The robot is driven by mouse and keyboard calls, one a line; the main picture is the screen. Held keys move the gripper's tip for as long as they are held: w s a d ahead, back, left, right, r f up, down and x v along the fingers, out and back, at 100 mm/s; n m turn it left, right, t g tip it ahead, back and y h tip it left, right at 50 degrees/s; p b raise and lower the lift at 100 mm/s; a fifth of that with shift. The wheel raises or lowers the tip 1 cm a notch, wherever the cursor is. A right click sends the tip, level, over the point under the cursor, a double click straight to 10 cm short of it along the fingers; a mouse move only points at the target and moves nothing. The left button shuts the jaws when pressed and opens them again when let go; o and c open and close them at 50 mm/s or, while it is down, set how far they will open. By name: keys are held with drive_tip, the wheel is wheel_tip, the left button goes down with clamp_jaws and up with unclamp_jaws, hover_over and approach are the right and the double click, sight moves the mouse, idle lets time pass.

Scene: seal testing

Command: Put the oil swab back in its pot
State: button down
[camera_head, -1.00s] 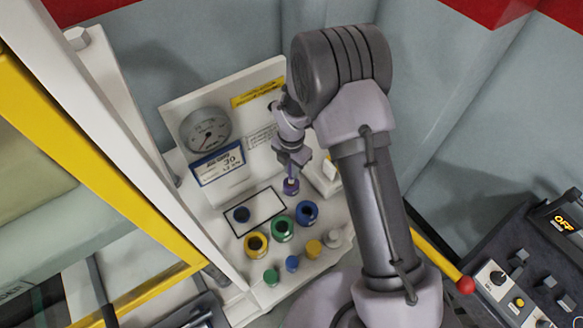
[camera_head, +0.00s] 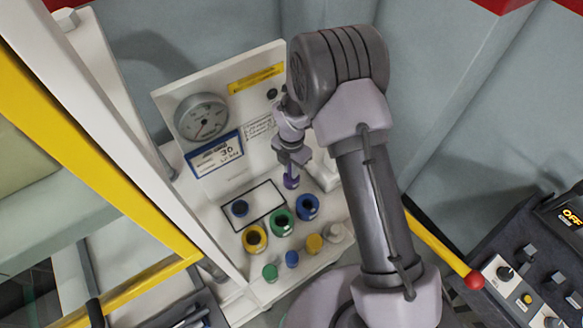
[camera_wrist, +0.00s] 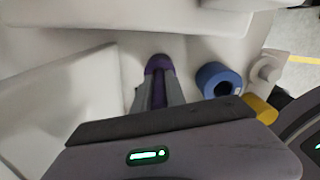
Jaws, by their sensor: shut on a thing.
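My gripper (camera_head: 291,172) points down over the white bench, right of the black-outlined rectangle. Its jaws are shut on the purple oil swab (camera_head: 292,183), which sits at the fingertips. In the wrist view, a purple strip lies between the fingers and a rounded purple end (camera_wrist: 158,62) shows past them. Whether the swab's lower end touches the bench or sits in anything is unclear. I cannot make out a separate pot for the swab; one may be hidden under the gripper.
A blue ring (camera_head: 307,207), a green ring (camera_head: 281,222) and a yellow ring (camera_head: 255,239) stand near the gripper. Small coloured pieces line the front edge. The gauge panel (camera_head: 225,130) rises behind; a white block is close right.

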drive_tip(key=shift+f, duration=0.3)
idle(0.4)
drive_tip(key=c, duration=1.7)
unclamp_jaws()
drive_tip(key=o, duration=0.6)
drive_tip(key=shift+r, duration=0.15)
wheel_tip(320, 180, up, 12)
drive_tip(key=p, duration=0.7)
drive_tip(key=shift+p, duration=0.35)
drive_tip(key=shift+f, duration=0.35)
